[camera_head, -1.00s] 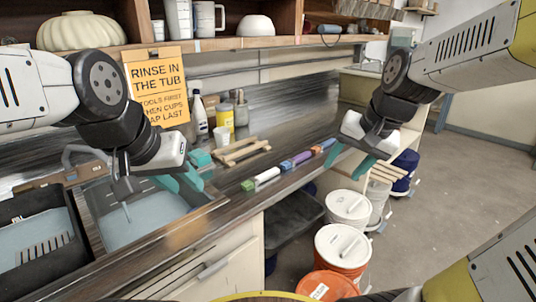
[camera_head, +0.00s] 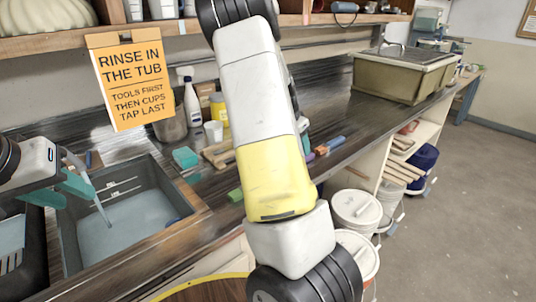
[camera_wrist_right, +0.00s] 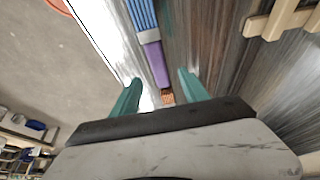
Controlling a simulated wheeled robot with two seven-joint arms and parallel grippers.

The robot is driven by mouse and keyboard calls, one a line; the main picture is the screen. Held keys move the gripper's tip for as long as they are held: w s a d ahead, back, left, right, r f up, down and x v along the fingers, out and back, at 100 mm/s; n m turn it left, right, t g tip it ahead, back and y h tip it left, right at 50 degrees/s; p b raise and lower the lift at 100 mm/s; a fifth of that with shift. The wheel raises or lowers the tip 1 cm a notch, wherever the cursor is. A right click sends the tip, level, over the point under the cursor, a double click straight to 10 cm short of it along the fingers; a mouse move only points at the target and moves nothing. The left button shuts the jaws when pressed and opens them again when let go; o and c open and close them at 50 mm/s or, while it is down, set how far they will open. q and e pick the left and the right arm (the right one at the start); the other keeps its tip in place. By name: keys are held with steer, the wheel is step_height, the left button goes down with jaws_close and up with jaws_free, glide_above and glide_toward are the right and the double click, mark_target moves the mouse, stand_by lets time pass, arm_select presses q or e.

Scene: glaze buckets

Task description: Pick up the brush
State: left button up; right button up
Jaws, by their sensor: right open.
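In the right wrist view my right gripper (camera_wrist_right: 160,92) is open. Its two teal fingers stand apart, one on each side of a slim blue and purple thing with a brownish tip, which looks like the brush (camera_wrist_right: 158,62). I see no contact. In the head view a purple and blue piece (camera_head: 321,150) shows at the counter's front edge, partly hidden by my right arm; that arm also hides most of the right gripper. My left gripper (camera_head: 72,195) is at the left, over the sink's near-left side, its teal fingers apart and empty.
A sink (camera_head: 130,215) is set in the dark counter (camera_head: 380,115). A wooden rack (camera_head: 217,154), teal sponge (camera_head: 185,157) and bottles (camera_head: 192,102) stand behind. White-lidded buckets (camera_head: 355,208) stand below the counter.

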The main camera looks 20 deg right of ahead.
steer(key=shift+d+x, duration=0.15)
steer(key=shift+x, duration=1.4)
steer(key=shift+d+x, duration=0.2)
steer(key=shift+x, duration=1.35)
jaws_close()
